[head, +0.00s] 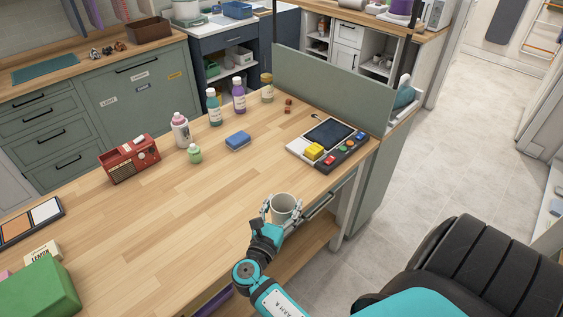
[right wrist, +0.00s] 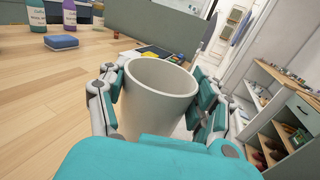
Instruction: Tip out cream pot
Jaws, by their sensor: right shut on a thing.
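The cream pot (head: 284,206) is a plain round cup with an open top, near the front edge of the wooden table. My right gripper (head: 282,213) is shut on the cream pot, with a finger on each side of it. In the right wrist view the pot (right wrist: 158,95) sits between the two fingers of the gripper (right wrist: 160,105), looking roughly upright. I see part of its inner wall but not its bottom, so I cannot tell what is inside. My left gripper is not in view.
The wooden table (head: 190,220) is clear left of the pot. A register-like device (head: 330,145) stands beyond it. A blue sponge (head: 238,140), a red radio (head: 130,158) and several bottles stand farther back. A green box (head: 38,290) lies at lower left.

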